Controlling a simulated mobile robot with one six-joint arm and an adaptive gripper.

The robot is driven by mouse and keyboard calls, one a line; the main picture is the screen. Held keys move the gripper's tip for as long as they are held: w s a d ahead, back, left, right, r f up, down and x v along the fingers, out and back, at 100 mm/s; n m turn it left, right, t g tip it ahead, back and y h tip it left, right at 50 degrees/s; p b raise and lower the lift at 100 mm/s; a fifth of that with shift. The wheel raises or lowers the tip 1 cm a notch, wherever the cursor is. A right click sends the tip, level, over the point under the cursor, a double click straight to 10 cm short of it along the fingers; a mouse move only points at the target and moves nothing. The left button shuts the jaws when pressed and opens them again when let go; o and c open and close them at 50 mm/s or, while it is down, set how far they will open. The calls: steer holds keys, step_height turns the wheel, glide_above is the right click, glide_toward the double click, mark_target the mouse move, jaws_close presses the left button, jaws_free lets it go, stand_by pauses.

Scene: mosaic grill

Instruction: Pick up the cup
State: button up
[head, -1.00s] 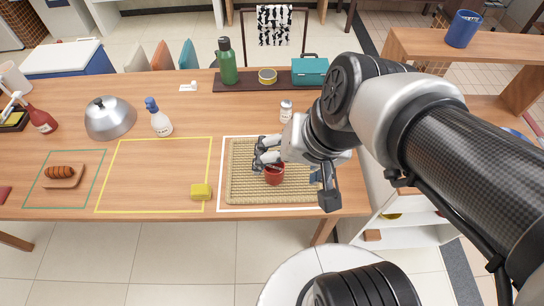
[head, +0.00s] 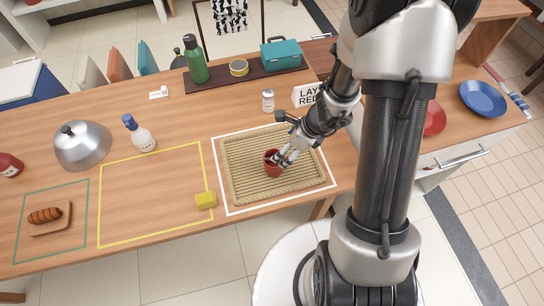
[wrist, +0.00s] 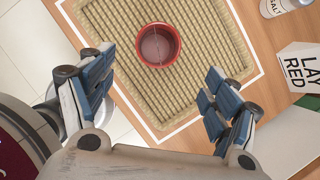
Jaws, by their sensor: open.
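A red cup (head: 270,165) stands on a tan woven tray (head: 240,186) inside a white outline on the wooden table. In the wrist view the cup (wrist: 158,45) is seen from above, its round opening facing the camera, with a thin pale line across it. My gripper (head: 284,158) is at the cup's right in the head view and partly covers it. In the wrist view my gripper (wrist: 160,72) has its two fingers spread wide and empty, with the cup beyond the fingertips.
A yellow block (head: 206,200) lies left of the tray. A salt shaker (head: 268,101) and a lettered sign (head: 306,95) stand behind it. A spray bottle (head: 143,138), metal dome (head: 82,147) and sausage board (head: 50,220) are further left. The yellow-outlined area is mostly clear.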

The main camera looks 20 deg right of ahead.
mark_target(270, 162)
steer(key=b+x, duration=0.7)
steer(key=x, duration=0.9)
steer(key=shift+s+a+f+b, duration=0.1)
steer(key=shift+a+b, duration=0.05)
steer(key=shift+b, duration=0.25)
steer(key=c, duration=1.3)
step_height(270, 162, up, 20)
steer(key=p, duration=1.2)
steer(key=shift+p, duration=0.35)
